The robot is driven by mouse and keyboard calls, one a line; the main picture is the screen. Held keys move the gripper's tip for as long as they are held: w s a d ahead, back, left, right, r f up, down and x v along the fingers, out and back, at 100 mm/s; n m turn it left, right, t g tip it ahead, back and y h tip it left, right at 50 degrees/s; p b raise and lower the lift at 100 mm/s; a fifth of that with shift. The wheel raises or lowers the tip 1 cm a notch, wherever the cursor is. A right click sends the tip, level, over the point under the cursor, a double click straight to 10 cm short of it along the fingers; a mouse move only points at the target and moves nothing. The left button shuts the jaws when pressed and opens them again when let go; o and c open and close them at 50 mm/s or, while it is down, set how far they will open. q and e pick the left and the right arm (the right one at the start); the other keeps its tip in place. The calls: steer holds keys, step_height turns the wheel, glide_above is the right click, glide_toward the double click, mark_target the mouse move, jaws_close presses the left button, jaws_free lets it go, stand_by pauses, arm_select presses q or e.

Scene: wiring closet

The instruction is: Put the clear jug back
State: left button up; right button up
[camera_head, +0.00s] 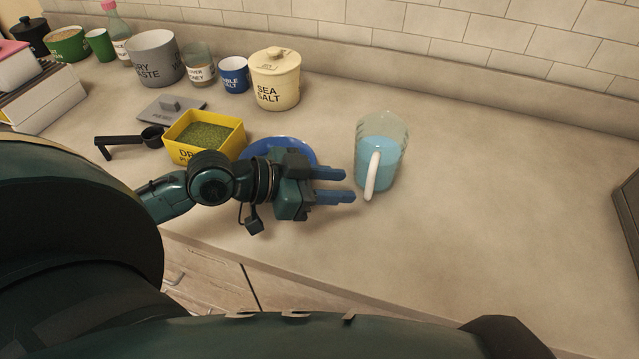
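The clear jug (382,150) stands upright on the counter, right of the middle of the head view. It holds light blue liquid, and its white handle (372,175) faces the front. My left gripper (349,185) is just left of the jug, with its two blue fingers spread apart and pointing right at the handle. The fingers look empty, and a small gap seems to lie between their tips and the handle. My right gripper does not show.
A blue plate (290,146) lies partly hidden behind my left gripper. A yellow tub (205,137) of green herbs, a black scoop (130,140) and a grey lid (172,108) are to the left. The sea salt jar (276,82) and several containers line the back. The counter right of the jug is clear.

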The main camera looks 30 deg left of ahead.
arm_select(q)
steer(key=shift+v, duration=1.5)
